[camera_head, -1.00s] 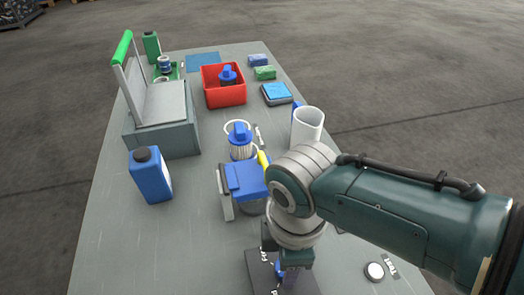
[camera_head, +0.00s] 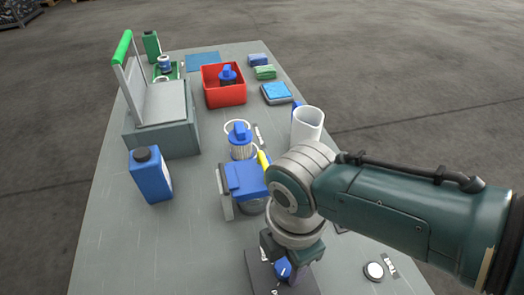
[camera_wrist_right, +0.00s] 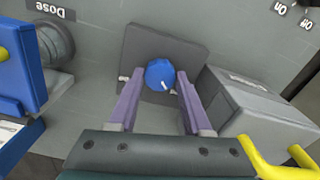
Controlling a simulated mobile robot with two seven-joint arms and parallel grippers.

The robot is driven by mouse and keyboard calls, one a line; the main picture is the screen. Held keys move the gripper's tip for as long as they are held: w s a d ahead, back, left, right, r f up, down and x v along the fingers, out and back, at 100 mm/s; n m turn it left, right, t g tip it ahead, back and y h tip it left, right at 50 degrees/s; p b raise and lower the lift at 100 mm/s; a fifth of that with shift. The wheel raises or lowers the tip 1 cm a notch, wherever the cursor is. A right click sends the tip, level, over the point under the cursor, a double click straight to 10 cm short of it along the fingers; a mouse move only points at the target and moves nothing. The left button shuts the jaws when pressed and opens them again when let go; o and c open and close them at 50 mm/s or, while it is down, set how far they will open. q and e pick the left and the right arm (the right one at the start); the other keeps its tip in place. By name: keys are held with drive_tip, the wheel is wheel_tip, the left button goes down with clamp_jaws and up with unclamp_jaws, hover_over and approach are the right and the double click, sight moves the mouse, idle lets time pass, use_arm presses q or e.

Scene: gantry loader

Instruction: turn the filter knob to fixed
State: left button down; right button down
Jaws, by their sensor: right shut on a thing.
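The filter knob (camera_head: 283,268) is a round blue knob with a white pointer line, on a dark grey square plate (camera_head: 262,275) near the front of the table. It also shows in the right wrist view (camera_wrist_right: 160,74), where its pointer line slants toward the lower right of that picture. Small white labels at the plate's edges are partly hidden by the fingers and cannot be read. My right gripper (camera_wrist_right: 160,80) is shut on the knob, one purple finger on each side. My left gripper is not in view.
A blue-lidded device (camera_head: 245,180) stands just behind the plate. A blue bottle (camera_head: 151,177), a pleated filter (camera_head: 240,142), a white cylinder (camera_head: 307,125) and a red bin (camera_head: 223,86) stand farther back. A round button (camera_head: 374,271) labelled Test lies right of the plate.

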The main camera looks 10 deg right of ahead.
sight(287, 265)
drive_tip(key=shift+c, duration=1.7)
unclamp_jaws()
drive_tip(key=shift+r, duration=0.1)
wheel_tip(287, 265, up, 10)
drive_tip(key=p, duration=0.5)
